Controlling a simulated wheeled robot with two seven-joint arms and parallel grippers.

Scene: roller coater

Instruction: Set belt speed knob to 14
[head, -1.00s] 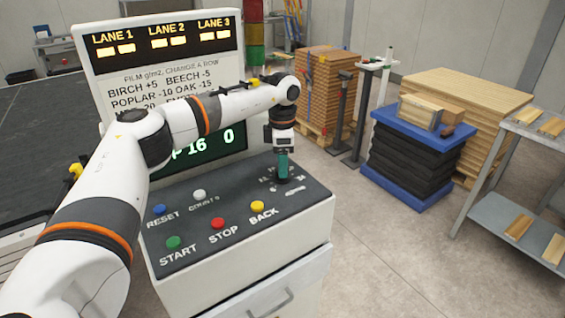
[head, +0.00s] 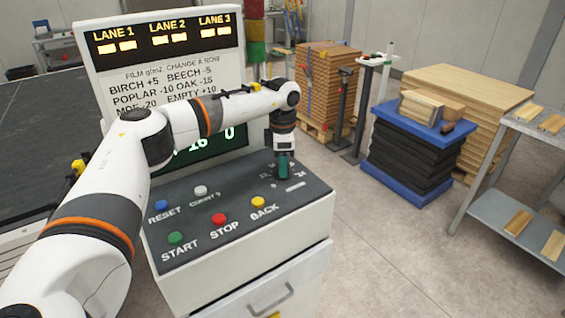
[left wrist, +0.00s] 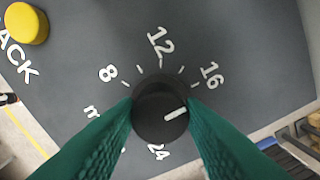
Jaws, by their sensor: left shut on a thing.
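The black belt speed knob (left wrist: 160,108) sits on the dark panel, inside a ring of white marks with 8, 12 and 16 readable. Its white pointer line points right and slightly up in the left wrist view, a little below the direction of the 16. My left gripper (head: 283,165) points down onto the knob, its green fingers shut on the knob's two sides. In the head view the fingers hide most of the knob. The green display (head: 197,145), partly behind my left arm, shows 16 and 0. My right gripper is not in view.
RESET (head: 159,205), START (head: 176,237), STOP (head: 218,218) and yellow BACK (head: 258,202) buttons lie left of the knob, with a white button (head: 200,190). A blue lift table (head: 405,190) and grey shelf (head: 515,225) stand at right, with bare floor between.

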